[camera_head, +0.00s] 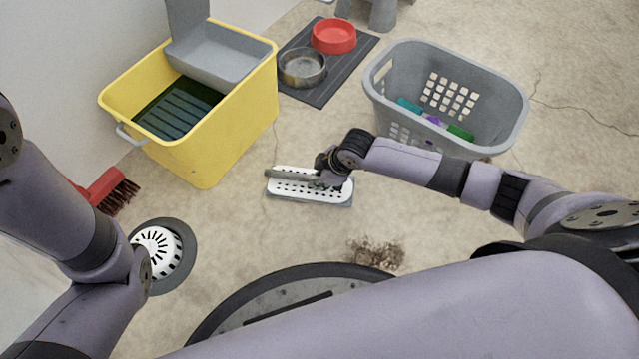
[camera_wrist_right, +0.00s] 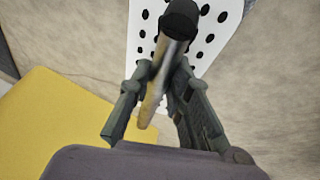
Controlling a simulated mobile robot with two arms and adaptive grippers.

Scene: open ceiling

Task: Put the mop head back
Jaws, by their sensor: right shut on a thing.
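The mop head (camera_head: 285,194) is a flat white plate with rows of dark holes and a grey-metal handle stub. It is over the floor at the middle of the head view, to the right of the yellow bucket (camera_head: 225,130). Whether it touches the floor is unclear. My right gripper (camera_head: 325,172) is shut on the stub. In the right wrist view the fingers (camera_wrist_right: 160,88) close around the dark-tipped stub, with the perforated plate (camera_wrist_right: 212,48) beyond. My left arm shows at the left of the head view, but its gripper is out of view.
A grey laundry basket (camera_head: 505,115) with coloured items stands at the right. A red bowl (camera_head: 334,36) and a metal bowl (camera_head: 302,68) sit on a dark mat (camera_head: 322,92). A red brush (camera_head: 105,190), a round drain (camera_head: 160,250) and a dirt patch (camera_head: 376,252) are nearer.

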